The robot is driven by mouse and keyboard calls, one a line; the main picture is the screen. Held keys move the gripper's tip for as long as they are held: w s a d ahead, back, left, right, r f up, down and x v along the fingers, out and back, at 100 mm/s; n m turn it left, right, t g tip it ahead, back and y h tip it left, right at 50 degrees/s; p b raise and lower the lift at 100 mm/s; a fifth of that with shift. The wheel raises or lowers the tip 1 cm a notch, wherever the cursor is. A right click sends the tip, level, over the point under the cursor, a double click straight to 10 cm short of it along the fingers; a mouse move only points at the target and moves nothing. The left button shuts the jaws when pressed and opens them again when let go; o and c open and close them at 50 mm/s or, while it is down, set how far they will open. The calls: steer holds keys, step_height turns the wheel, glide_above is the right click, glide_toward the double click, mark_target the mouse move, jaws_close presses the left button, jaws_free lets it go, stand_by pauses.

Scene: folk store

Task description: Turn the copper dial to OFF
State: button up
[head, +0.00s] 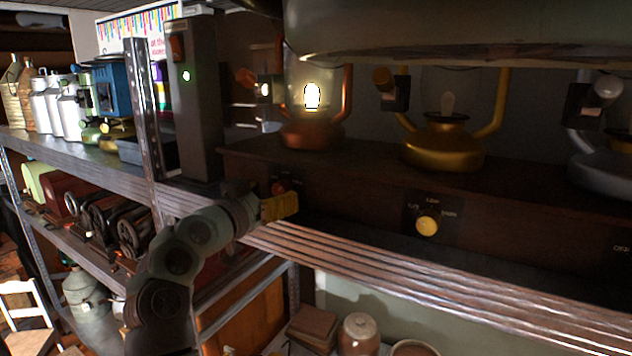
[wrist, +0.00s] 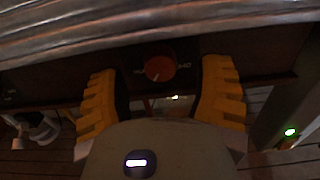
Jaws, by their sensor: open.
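The copper dial (head: 280,187) is on the dark wooden front panel below the lit copper lantern (head: 312,130). It is partly hidden by my gripper (head: 280,207) in the head view. In the wrist view the dial (wrist: 160,68) shows as a round orange-red knob. Its pale pointer mark is at its lower edge, and small labels at its sides are too small to read. My gripper (wrist: 160,76) is open, with one yellow finger on each side of the dial and visible gaps to it. No contact with the dial shows.
A brass lantern (head: 445,150) and its yellow dial (head: 427,226) are to the right, both unlit. The ribbed shelf edge (head: 400,275) runs in front of the panel, close below my gripper.

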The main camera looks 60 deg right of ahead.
steer(key=shift+d, duration=1.1)
steer(key=shift+a, duration=0.1)
jaws_close()
steer(key=shift+f, duration=0.2)
